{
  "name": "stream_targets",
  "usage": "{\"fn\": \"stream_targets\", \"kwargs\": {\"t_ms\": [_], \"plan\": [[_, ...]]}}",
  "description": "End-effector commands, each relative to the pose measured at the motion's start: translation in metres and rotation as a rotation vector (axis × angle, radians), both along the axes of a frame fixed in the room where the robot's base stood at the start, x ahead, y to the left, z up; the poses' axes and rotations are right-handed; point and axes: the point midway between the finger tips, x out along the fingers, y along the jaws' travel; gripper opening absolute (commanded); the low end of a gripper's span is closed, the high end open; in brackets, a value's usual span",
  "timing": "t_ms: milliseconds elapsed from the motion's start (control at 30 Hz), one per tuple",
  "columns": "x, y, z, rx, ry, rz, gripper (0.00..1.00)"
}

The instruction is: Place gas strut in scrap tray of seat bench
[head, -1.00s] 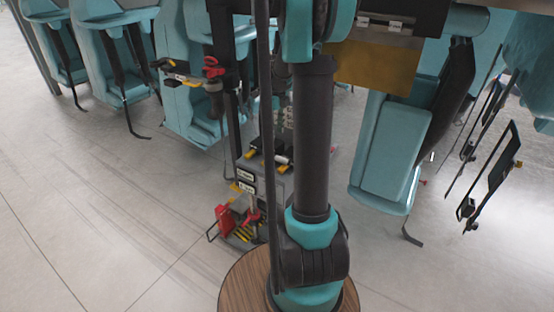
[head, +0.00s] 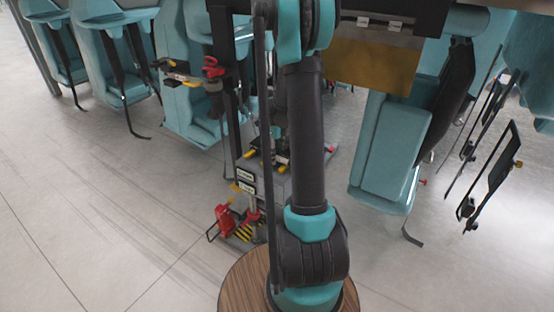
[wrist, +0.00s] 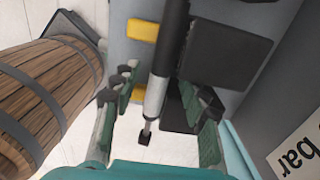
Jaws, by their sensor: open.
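The gas strut (wrist: 156,92), a dark cylinder with a silver rod and a small black end, shows in the wrist view. It runs down from the top edge between the fingers of my gripper (wrist: 164,86). The fingers are open, one on each side of it, and I see no clear grip on it. In the head view my arm hides the gripper and the strut. A grey bench-like stand (head: 277,187) with labels and yellow and black parts stands behind my arm. I cannot tell which part is the scrap tray.
In the wrist view a wooden barrel (wrist: 35,100) is close at left. A yellow block (wrist: 143,30) and a black pad (wrist: 225,52) are near the strut. In the head view teal seats (head: 392,150) stand at right and back left. Floor at left is clear.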

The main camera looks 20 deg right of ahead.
Motion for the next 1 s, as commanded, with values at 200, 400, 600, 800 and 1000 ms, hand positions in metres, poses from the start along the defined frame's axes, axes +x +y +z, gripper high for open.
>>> {"fn": "stream_targets", "kwargs": {"t_ms": [200,400,600,800,1000], "plan": [[0.0000,0.0001,-0.0002,0.000,0.000,0.000,0.41],[0.0000,0.0001,-0.0001,0.000,0.000,0.000,0.17],[0.0000,0.0001,0.0000,0.000,0.000,0.000,0.00],[0.0000,0.0001,0.0002,0.000,0.000,0.000,0.00],[0.0000,0.0001,0.0021,0.000,0.000,0.000,0.00]]}}
